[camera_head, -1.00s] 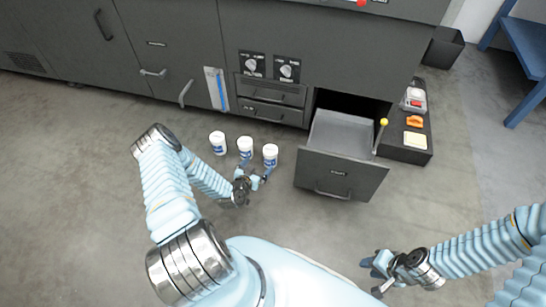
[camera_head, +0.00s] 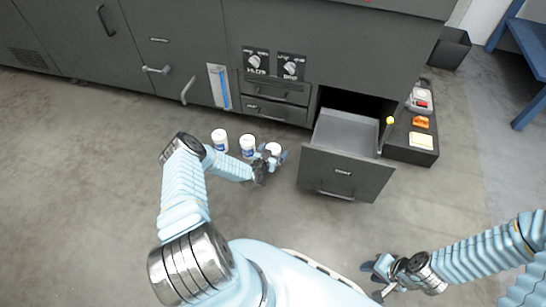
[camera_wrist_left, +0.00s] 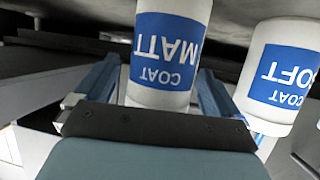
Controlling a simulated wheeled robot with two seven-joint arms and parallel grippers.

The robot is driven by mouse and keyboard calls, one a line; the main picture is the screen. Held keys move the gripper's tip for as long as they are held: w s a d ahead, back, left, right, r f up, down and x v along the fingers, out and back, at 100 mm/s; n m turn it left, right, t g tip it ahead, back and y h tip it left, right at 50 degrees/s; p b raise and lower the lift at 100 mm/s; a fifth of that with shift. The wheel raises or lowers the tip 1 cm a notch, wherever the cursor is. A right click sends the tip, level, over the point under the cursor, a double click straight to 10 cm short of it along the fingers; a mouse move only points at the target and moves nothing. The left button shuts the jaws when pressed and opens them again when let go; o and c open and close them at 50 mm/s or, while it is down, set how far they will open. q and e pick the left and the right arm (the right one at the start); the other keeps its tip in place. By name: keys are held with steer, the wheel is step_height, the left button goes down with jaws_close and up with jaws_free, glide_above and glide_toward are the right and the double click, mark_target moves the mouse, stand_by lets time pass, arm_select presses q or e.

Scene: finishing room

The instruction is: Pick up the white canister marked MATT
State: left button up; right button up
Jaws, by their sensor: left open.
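The white canister marked MATT (camera_wrist_left: 166,52) shows in the left wrist view, its blue label upside down. In the head view it is the rightmost of three white canisters (camera_head: 274,148), partly hidden by my left gripper (camera_head: 272,158). My left gripper is open, with one finger on each side of the MATT canister in the left wrist view; I cannot tell whether they touch it. My right gripper (camera_head: 375,278) is open and empty over the floor at the lower right, far from the canisters.
A white canister marked SOFT (camera_wrist_left: 285,75) stands close beside the MATT one. Another white canister (camera_head: 219,140) stands further left. An open drawer (camera_head: 346,172) is just right of my left gripper. Grey cabinets (camera_head: 150,50) stand behind. The floor in front is clear.

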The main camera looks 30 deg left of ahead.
arm_select(q)
steer(key=shift+c, duration=0.3)
steer(key=c, duration=1.2)
steer(key=shift+r, duration=0.1)
